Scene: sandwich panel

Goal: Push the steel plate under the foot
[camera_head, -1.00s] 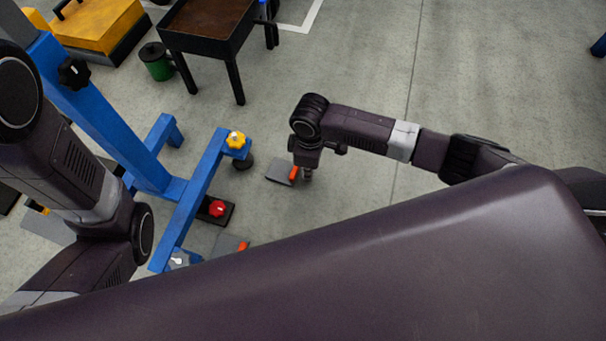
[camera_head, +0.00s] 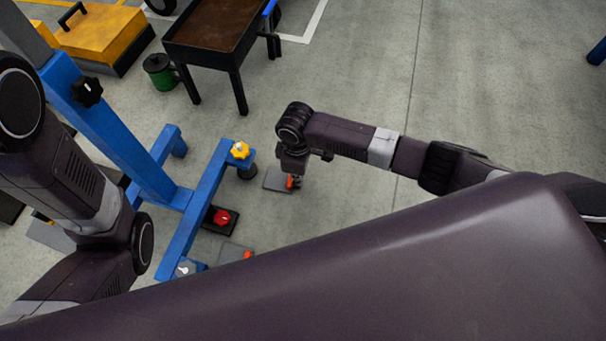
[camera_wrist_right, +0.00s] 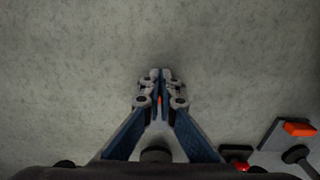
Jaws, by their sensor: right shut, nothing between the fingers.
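The grey steel plate (camera_head: 274,181) lies flat on the floor in the head view, with an orange block (camera_head: 291,182) at its right end. Its left edge is close to the black foot (camera_head: 247,173) under the yellow knob (camera_head: 240,150); a small gap seems to remain. My right gripper (camera_head: 298,186) is low at the orange end, on the side away from the foot. In the right wrist view its fingers (camera_wrist_right: 161,76) are together and empty; a bit of orange shows between the linkages, and the plate is mostly hidden. My left gripper is out of view.
The blue stand (camera_head: 197,205) carries a red knob (camera_head: 222,217) and a grey knob (camera_head: 185,268). Another plate (camera_head: 229,251) with an orange block lies nearer. A brown-topped table (camera_head: 212,25) and green bin (camera_head: 159,71) stand behind.

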